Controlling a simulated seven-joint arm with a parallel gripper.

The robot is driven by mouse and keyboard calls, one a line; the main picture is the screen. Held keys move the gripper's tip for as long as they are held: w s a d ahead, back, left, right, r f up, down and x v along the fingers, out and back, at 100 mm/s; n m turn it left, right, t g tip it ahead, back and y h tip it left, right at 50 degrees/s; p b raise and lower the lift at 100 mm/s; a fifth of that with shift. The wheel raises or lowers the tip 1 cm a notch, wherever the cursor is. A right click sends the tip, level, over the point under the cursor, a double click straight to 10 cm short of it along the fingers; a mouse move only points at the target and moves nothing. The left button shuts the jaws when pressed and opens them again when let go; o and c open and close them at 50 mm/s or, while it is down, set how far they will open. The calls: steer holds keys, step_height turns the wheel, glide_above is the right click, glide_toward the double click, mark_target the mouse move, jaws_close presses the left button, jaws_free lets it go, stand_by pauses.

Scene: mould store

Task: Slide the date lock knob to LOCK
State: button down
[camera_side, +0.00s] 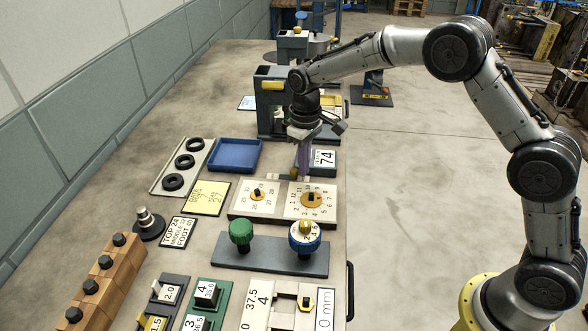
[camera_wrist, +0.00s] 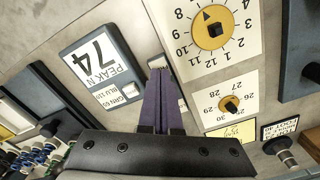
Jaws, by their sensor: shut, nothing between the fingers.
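The date plate (camera_side: 282,203) is pale, with two dials on brass-coloured centres, a small one at left and a larger one at right. In the wrist view the larger dial (camera_wrist: 212,30) and the smaller dial (camera_wrist: 231,105) appear upside down. My gripper (camera_side: 303,174) points down at the far edge of the plate, beside the larger dial. Its purple fingers (camera_wrist: 158,72) are shut with nothing between them. A small brass-coloured piece (camera_side: 294,173) shows beside the fingertips; it may be the lock knob. The fingers hide much of this strip, and I cannot read any LOCK mark or tell contact.
A display reading 74 (camera_side: 323,158) stands close to the gripper, and also shows in the wrist view (camera_wrist: 98,68). A blue tray (camera_side: 235,155) lies behind left. A green knob (camera_side: 241,232) and a blue knob (camera_side: 304,236) stand in front. A yellow note (camera_side: 206,197) lies left.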

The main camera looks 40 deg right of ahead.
mark_target(291, 170)
steer(key=shift+w+a, duration=1.1)
steer(key=shift+d+r, duration=0.1)
steer(key=shift+s+d+r, duration=0.85)
steer(key=shift+s+r, duration=0.05)
steer(key=shift+r, duration=0.1)
step_height(291, 170, up, 7)
steer(key=s+d, duration=0.2)
steer(key=shift+d, duration=0.1)
stand_by(0.3)
